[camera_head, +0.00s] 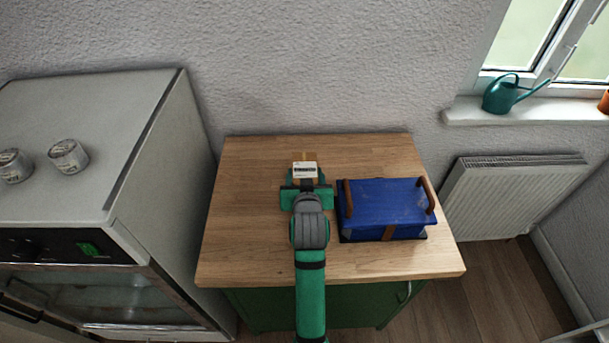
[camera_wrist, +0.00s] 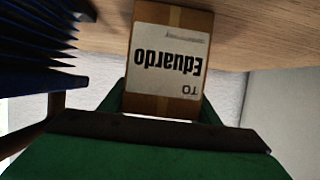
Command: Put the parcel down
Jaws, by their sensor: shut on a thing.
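The parcel is a small brown cardboard box (camera_wrist: 170,105) with tape and a white label reading "TO Eduardo", upside down in the wrist view. In the head view the parcel (camera_head: 305,169) shows at the tip of my gripper (camera_head: 306,187), over the back middle of the wooden countertop (camera_head: 250,200). My green gripper (camera_wrist: 168,105) is shut on the parcel, with a finger on each side of it. I cannot tell whether the parcel touches the countertop.
A blue box with brown handles (camera_head: 385,203) stands on the countertop, close to the right of my gripper. The countertop's left part is clear. A white stove (camera_head: 95,140) with two cans stands at the left. The wall is behind; a radiator (camera_head: 500,195) is at the right.

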